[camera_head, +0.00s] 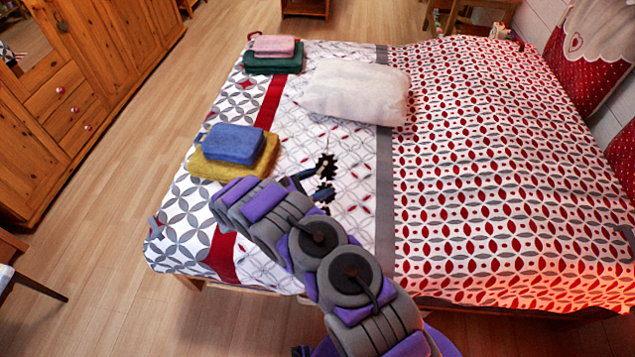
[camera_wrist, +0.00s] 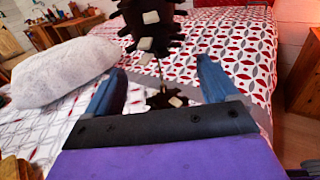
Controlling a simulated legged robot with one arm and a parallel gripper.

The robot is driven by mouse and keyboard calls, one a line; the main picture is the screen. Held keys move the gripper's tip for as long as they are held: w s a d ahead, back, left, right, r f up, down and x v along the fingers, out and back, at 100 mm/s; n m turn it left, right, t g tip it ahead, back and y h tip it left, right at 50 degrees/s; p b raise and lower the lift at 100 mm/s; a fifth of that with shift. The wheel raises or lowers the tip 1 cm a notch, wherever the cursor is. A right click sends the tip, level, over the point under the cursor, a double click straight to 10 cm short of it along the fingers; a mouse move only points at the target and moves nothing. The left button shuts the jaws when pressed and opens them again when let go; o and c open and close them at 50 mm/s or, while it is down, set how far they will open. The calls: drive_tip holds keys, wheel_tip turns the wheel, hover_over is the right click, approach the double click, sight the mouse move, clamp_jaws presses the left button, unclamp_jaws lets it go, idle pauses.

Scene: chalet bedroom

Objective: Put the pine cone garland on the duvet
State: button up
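The pine cone garland (camera_head: 326,167) is a dark, spiky strand with pale pieces, over the left part of the bed. In the wrist view the garland (camera_wrist: 150,28) shows as two dark clusters joined by a thin string, one above the fingertips and one between the fingers. My gripper (camera_head: 313,184) is beside it above the bed; in the wrist view its blue fingers (camera_wrist: 160,66) are wide apart, with neither seen pressing on the garland. I cannot tell whether the garland touches the cover. The patterned duvet (camera_head: 470,170) is spread over the bed.
A white pillow (camera_head: 357,92) lies beyond the garland. A blue folded towel (camera_head: 234,144) on a yellow one (camera_head: 207,167) lies left, and pink and green towels (camera_head: 272,64) lie far left. A wooden wardrobe (camera_head: 85,70) stands left; the duvet's right side is clear.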

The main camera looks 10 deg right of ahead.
drive_tip(key=shift+r, duration=0.15)
drive_tip(key=p+v, duration=0.2)
drive_tip(key=v, duration=1)
idle(0.4)
